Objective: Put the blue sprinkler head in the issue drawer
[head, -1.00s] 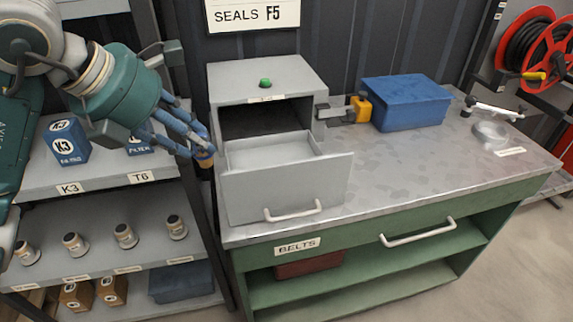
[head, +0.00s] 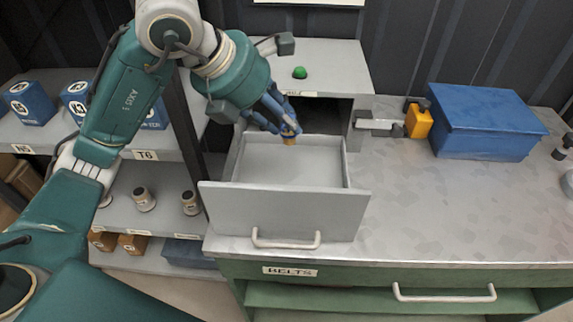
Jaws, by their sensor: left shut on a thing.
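My left gripper (head: 287,132) is shut on a small brass-coloured piece, the sprinkler head (head: 290,140). Its blue part cannot be told apart from the blue fingers, which cover most of it. The gripper is above the back part of the issue drawer (head: 285,214), just in front of the cabinet opening. The grey drawer is pulled out, and its visible floor is bare. Whether the sprinkler head touches the drawer cannot be told. My right gripper is not in view.
The drawer's cabinet (head: 340,62) has a green button (head: 300,73) on top. A grey and yellow fitting (head: 417,120) is at its right side, near a blue box (head: 487,120). Shelves with blue boxes (head: 28,103) stand at left. The front right bench top (head: 430,210) is clear.

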